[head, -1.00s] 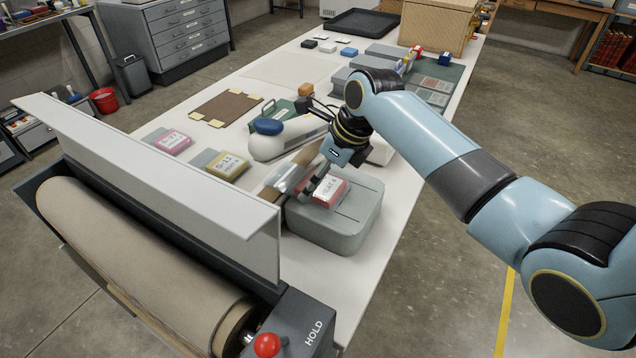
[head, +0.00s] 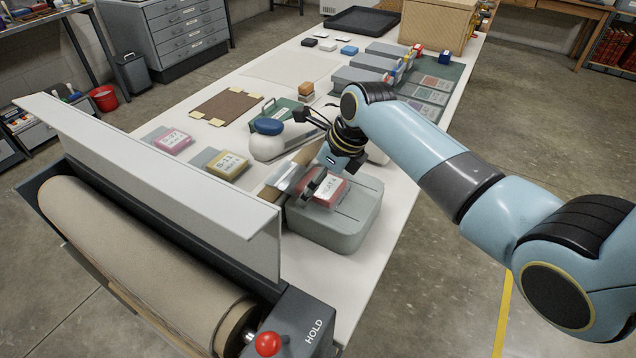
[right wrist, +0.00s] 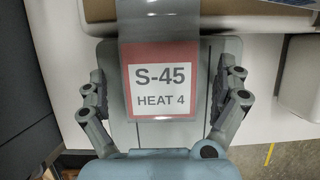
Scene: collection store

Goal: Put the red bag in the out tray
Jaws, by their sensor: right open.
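The red bag (head: 331,192) has a white label and a clear grey upper part. It lies on top of a grey-green box (head: 345,230) at the near end of the table. In the right wrist view the red bag (right wrist: 162,112) reads "S-45 HEAT 4". My right gripper (head: 317,186) is over the bag. In the right wrist view its fingers (right wrist: 165,96) are open, one on each side of the bag with gaps. A black tray (head: 362,22) lies at the table's far end; I cannot read whether it is the out tray. My left gripper is out of view.
A roller machine (head: 150,262) with a white upright panel and red knob stands at the near left. A pink bag (head: 173,141) and a yellow bag (head: 228,165) lie left of the box. A white device (head: 270,145) with a blue top stands behind it.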

